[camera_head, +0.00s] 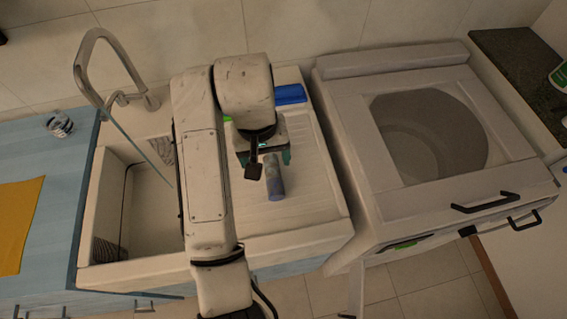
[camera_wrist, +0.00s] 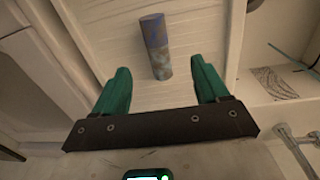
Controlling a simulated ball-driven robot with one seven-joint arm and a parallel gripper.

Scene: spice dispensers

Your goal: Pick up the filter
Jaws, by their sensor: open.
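The filter is probably the small blue-grey cylinder (camera_head: 273,178) lying on the white ribbed drainboard (camera_head: 310,195) beside the sink. In the wrist view, the cylinder (camera_wrist: 155,46) lies ahead of my gripper, roughly centred between its fingers, with its blue end farther away. My gripper (camera_head: 268,157) is above the drainboard, close to the near-grey end of the cylinder. In the wrist view, my gripper's two green fingers (camera_wrist: 160,85) are apart with nothing between the tips. My arm hides part of the drainboard and sink.
A blue object (camera_head: 290,94) lies at the back of the drainboard, and a green item (camera_head: 227,118) shows partly behind my arm. The sink basin (camera_head: 150,215) and tall faucet (camera_head: 95,65) are left. A white top-window machine (camera_head: 345,110) stands right. The drainboard's front right is clear.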

